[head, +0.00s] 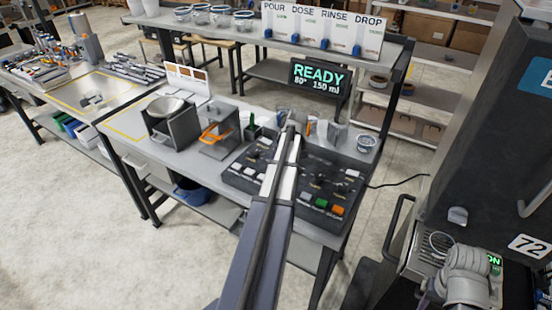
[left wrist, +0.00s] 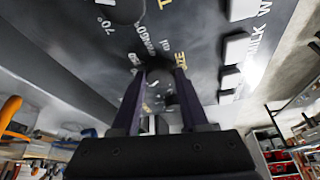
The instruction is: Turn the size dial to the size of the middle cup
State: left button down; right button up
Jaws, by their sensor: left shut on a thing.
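The dark control panel (head: 240,178) lies on the workbench with small knobs and coloured buttons. My left gripper (head: 290,135) reaches over it from the front and hides its middle. In the left wrist view the fingers (left wrist: 160,78) point at the panel face and are shut on a small dial, mostly hidden between them. Printed marks surround it, too tilted to read surely. The display (head: 318,77) reads READY, 80°, 150 ml. Several clear cups (head: 200,14) stand on the back shelf; which one is the middle cup is unclear. My right gripper is not in view.
An orange-handled device (head: 215,135) and a grey box with a round pan (head: 168,112) stand left of the panel. A dark machine (head: 470,130) fills the right side. A POUR, DOSE, RINSE, DROP board (head: 325,30) stands behind.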

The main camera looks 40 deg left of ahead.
pick_arm(q)
jog(key=shift+w+n+g, duration=0.1)
jog(key=shift+n+g, duration=0.3)
jog(key=shift+n, duration=0.7)
jog(key=shift+c, duration=2.1)
grip_release()
jog(key=p+v, duration=0.7)
jog(key=shift+r, duration=0.4)
jog(key=shift+w+d, duration=0.1)
